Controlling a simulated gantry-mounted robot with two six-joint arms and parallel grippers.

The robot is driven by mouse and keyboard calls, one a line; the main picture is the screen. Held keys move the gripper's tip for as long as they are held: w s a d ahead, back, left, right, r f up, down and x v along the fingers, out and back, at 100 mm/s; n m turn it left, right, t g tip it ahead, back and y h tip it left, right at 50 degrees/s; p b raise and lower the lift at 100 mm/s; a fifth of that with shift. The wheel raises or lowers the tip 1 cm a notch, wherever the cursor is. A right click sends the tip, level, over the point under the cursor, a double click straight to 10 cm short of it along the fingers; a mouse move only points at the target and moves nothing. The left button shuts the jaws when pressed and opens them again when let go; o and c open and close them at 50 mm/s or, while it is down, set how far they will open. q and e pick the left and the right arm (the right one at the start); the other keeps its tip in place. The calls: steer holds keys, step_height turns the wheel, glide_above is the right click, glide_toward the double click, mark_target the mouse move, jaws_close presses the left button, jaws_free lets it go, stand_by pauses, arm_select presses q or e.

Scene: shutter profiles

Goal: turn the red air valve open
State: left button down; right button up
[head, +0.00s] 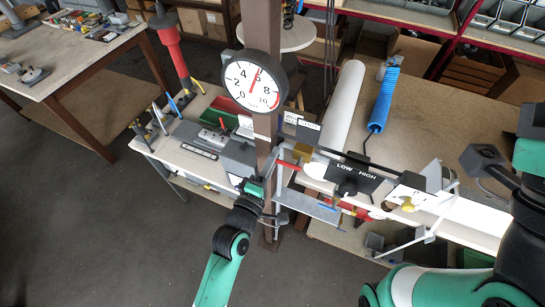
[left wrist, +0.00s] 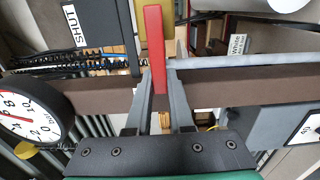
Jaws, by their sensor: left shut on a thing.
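The red valve lever (left wrist: 153,40) stands upright in the left wrist view, in front of a yellow-brass valve body (left wrist: 169,32). My left gripper (left wrist: 156,80) is shut on the lever, with one grey finger on each side of it. In the head view, my left gripper (head: 268,180) is at the brown post, beside the thin red lever (head: 288,165) and the brass body (head: 303,150); the fingers are small there. A label reading SHUT (left wrist: 75,25) is at the upper left of the wrist view. My right arm is at the right edge; its fingertips cannot be made out clearly.
A round pressure gauge (head: 252,82) is on the brown post (head: 262,30), its needle between 4 and 8. A LOW/HIGH panel (head: 352,182) with a black knob is to the right. A blue coiled hose (head: 384,98) and a white roll (head: 343,105) lie behind it.

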arm_select(q)
steer(key=c, duration=0.8)
jaws_free()
steer(key=p+v, duration=0.1)
steer(key=v, duration=1)
steer(key=shift+s+a, duration=0.15)
steer(key=shift+s, duration=0.15)
